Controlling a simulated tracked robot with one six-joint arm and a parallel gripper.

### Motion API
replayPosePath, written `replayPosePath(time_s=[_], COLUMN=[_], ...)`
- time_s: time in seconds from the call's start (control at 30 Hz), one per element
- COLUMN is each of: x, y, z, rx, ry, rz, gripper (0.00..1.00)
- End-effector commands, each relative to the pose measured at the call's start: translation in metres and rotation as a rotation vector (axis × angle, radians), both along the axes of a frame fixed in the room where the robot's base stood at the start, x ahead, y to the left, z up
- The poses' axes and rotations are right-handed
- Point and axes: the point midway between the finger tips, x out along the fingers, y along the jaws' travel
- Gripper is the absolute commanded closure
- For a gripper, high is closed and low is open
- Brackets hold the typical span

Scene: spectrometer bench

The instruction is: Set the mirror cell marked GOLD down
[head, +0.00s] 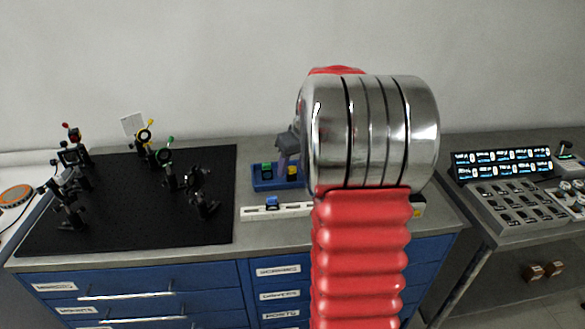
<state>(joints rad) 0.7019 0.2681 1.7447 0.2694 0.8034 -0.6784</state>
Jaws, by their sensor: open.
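My gripper (286,158) shows as a grey piece at the left of my silver joint, above the right part of a small blue tray (262,186). It is open; its fingertips are small and partly hidden. A yellow piece (292,169) stands in the tray just under the gripper, beside a blue-green piece (267,169). No GOLD mark is readable, so I cannot tell whether the yellow piece is the mirror cell, nor whether it touches the gripper.
A black breadboard (130,215) with several optical mounts covers the bench's left. A white rail (250,213) carrying a small blue block (272,203) lies in front of the tray. My arm hides the bench's middle right. Lit displays (500,162) stand on the right table.

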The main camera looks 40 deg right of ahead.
Motion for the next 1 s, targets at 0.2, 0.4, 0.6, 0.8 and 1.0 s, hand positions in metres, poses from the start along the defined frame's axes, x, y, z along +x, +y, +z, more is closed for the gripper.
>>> replayPosePath(time_s=[0.2, 0.4, 0.6, 0.8, 1.0], x=[-0.012, -0.026, -0.037, -0.041, -0.041], y=[0.002, 0.004, 0.006, 0.008, 0.008], z=[0.032, 0.064, 0.091, 0.102, 0.102], rx=[-0.004, -0.003, -0.002, 0.000, 0.000], ry=[-0.002, -0.002, -0.002, 0.000, 0.000], rz=[0.000, -0.001, -0.001, 0.000, 0.000], gripper=[0.55, 0.55, 0.55, 0.55, 0.55])
